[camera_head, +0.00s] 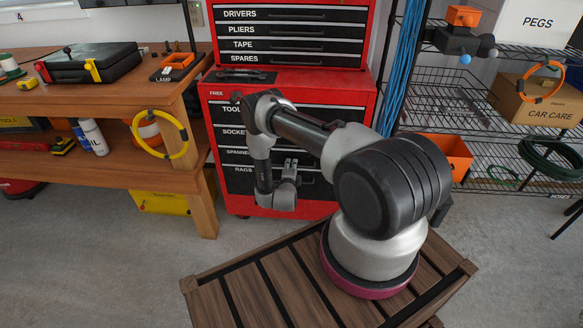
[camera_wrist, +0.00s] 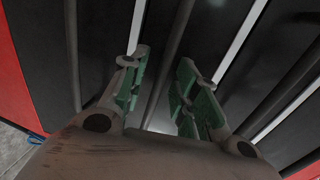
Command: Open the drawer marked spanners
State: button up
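The drawer marked spanners (camera_head: 237,153) is a dark front in the red lower tool cabinet (camera_head: 226,204), between the sockets drawer above and the rags drawer below. It looks shut, and my arm hides part of its label and front. My gripper (camera_head: 291,164) is close to the cabinet front at about the level of the spanners drawer. In the wrist view my gripper (camera_wrist: 160,92) is open, with green-padded fingers apart. A dark bar handle (camera_wrist: 177,45) runs between the fingers as seen; contact cannot be told.
A red upper chest (camera_head: 372,35) with shut drawers stands on the cabinet. A wooden workbench (camera_head: 203,190) is at left, and a wire shelf (camera_head: 480,185) with an orange bin (camera_head: 452,155) is at right. Bare concrete floor (camera_head: 130,260) shows at front left.

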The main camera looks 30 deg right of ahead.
jog(key=shift+w+d+f, duration=0.1)
jog(key=shift+w+d, duration=0.15)
jog(key=shift+w, duration=0.1)
grip_shut()
jog(key=shift+s+a, duration=0.1)
